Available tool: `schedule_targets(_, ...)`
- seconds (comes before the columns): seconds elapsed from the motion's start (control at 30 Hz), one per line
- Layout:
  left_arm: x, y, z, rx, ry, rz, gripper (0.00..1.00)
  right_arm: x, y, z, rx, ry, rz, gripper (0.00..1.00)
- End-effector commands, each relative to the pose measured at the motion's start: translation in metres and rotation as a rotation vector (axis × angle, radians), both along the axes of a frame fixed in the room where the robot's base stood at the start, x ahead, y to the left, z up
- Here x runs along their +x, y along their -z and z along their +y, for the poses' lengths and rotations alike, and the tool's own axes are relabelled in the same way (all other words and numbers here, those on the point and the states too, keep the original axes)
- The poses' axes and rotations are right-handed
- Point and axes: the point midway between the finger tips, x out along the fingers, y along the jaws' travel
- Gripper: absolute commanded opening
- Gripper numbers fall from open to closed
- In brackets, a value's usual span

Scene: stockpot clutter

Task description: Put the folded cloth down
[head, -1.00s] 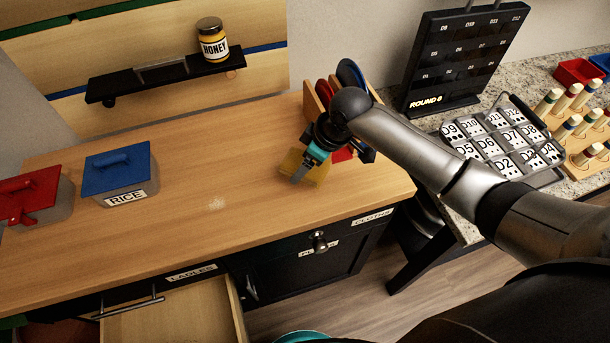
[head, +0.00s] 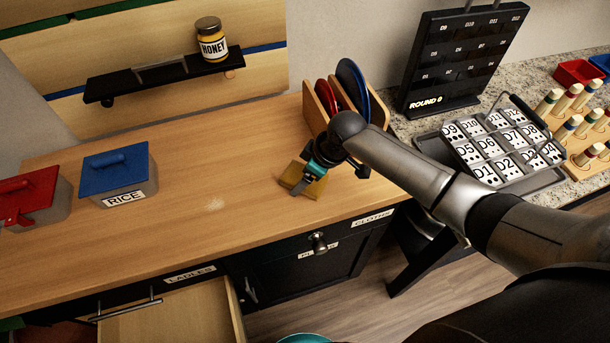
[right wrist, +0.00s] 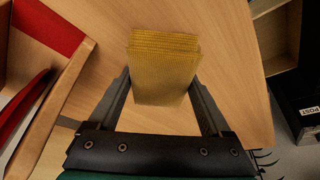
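The folded cloth (head: 290,178) is a mustard-yellow, layered pad at the right part of the wooden counter, near its front edge. My right gripper (head: 304,183) points down at it. In the right wrist view, the cloth (right wrist: 165,65) sits between the two fingers of the right gripper (right wrist: 162,85), which press against its sides. The cloth is at or just above the counter top; I cannot tell whether it touches. The gripper hides part of it in the head view. My left gripper is not in view.
A wooden rack (head: 318,105) with red and blue discs stands behind my right gripper. A blue-lidded RICE box (head: 120,175) and a red-lidded box (head: 35,198) stand at the left. The counter middle (head: 215,160) is clear. The LADLES drawer (head: 175,318) is open below.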

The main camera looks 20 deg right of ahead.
Motion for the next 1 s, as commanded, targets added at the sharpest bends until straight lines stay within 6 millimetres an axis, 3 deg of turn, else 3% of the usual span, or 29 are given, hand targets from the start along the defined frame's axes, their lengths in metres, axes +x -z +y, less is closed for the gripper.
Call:
schedule_targets(0.13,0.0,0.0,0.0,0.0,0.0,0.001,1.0,-0.004,0.005,0.001,-0.002,-0.001,0.012,1.0)
schedule_targets(0.6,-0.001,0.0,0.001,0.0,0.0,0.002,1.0,-0.008,0.006,0.002,-0.001,-0.003,0.023,1.0)
schedule_targets(0.77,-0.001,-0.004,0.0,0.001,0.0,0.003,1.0,-0.009,-0.008,0.0,-0.001,-0.003,0.02,1.0)
schedule_targets(1.0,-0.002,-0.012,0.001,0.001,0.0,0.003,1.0,-0.017,-0.051,-0.015,-0.003,-0.001,0.01,1.0)
